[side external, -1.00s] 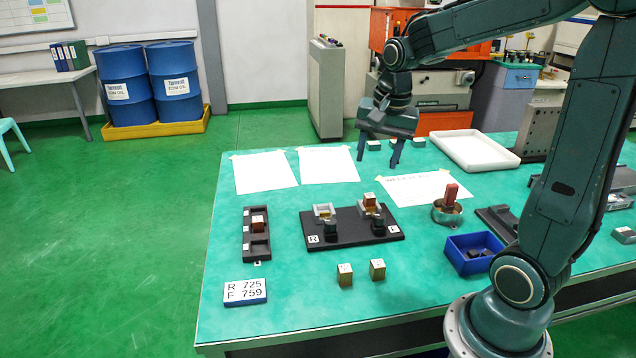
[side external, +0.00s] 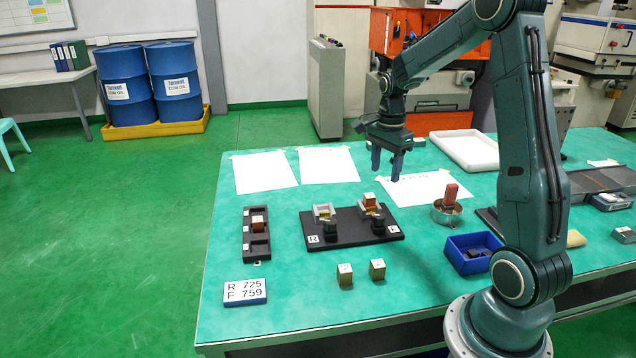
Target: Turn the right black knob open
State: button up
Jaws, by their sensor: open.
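The right black knob (side external: 379,227) stands on the black base plate (side external: 350,236), near the "F" label. Behind it is a small grey vise (side external: 370,208) with a copper-coloured block (side external: 369,199) in it. The left black knob (side external: 331,229) stands near the "R" label, in front of another grey vise (side external: 323,211) that looks empty. My gripper (side external: 387,171) is open and empty, fingers pointing down, above and behind the right knob and apart from it. How far each vise is opened is too small to tell.
A dark tray (side external: 257,246) holding a copper block lies left. Two loose blocks (side external: 345,275) (side external: 377,270) and a number sign (side external: 245,292) lie in front. A metal bowl (side external: 446,212) with a red piece and a blue bin (side external: 472,252) stand right. White sheets (side external: 266,172) lie behind.

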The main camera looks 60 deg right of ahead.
aim_at(380, 215)
notch_tip(380, 215, down, 14)
jog(key=shift+r, duration=0.15)
dwell(0.7)
jog(key=shift+c, duration=0.2)
jog(key=c, duration=0.9)
